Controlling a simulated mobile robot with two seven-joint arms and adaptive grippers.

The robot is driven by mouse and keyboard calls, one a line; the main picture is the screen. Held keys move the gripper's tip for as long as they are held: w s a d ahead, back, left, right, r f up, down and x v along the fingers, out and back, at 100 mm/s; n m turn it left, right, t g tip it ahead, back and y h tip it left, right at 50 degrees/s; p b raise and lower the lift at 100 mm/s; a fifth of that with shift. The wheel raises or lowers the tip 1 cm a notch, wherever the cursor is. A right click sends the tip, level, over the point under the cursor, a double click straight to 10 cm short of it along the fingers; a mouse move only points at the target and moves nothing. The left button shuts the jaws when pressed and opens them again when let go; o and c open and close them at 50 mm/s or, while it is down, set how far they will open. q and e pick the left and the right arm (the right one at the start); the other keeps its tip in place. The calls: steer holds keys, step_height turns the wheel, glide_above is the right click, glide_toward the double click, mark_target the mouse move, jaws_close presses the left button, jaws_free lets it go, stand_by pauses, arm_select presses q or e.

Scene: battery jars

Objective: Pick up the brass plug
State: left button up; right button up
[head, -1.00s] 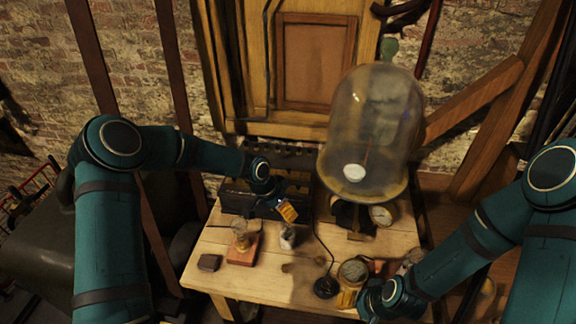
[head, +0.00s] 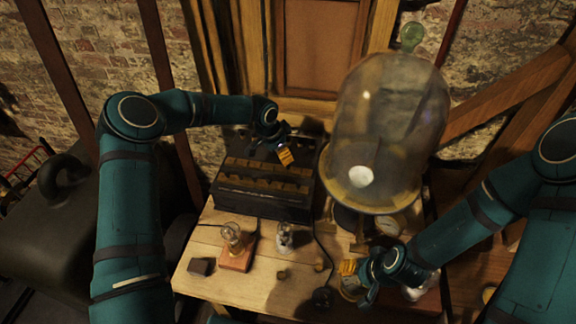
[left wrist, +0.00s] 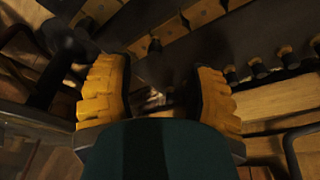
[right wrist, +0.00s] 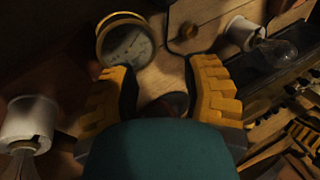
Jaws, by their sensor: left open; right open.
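I cannot pick out the brass plug with certainty. Two small brownish pieces, one left (head: 282,275) and one right (head: 318,267), lie on the table in the head view, too small to identify. My left gripper (head: 285,154) is open above the back of the dark battery box (head: 255,207). In the left wrist view its yellow fingers (left wrist: 160,95) stand apart, with dim small shapes beyond them. My right gripper (head: 351,275) is open low over the table's right part. In the right wrist view a dark rounded thing (right wrist: 176,103) shows between its fingers, its kind unclear.
A large glass bell jar (head: 388,125) stands right of the box, with a gauge (right wrist: 126,42) nearby. A lamp on a red-brown block (head: 238,258), a small bulb (head: 284,237), a dark block (head: 201,266) and a cord occupy the front. Table wood (head: 250,287) is clear at front centre.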

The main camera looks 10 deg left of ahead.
mark_target(288, 167)
arm_select(q)
steer(key=shift+x, duration=1.1)
arm_select(e)
steer(key=shift+w+f, duration=0.1)
steer(key=shift+f, duration=0.1)
arm_select(q)
steer(key=shift+d+b+x, duration=0.2)
steer(key=shift+b+x, duration=0.3)
steer(key=shift+x, duration=0.85)
steer(key=shift+d+b+x, duration=0.25)
steer(key=shift+b+x, duration=0.25)
steer(key=shift+x, duration=0.85)
arm_select(e)
steer(key=shift+f, duration=0.85)
arm_select(q)
steer(key=shift+r, duration=0.1)
jaws_close()
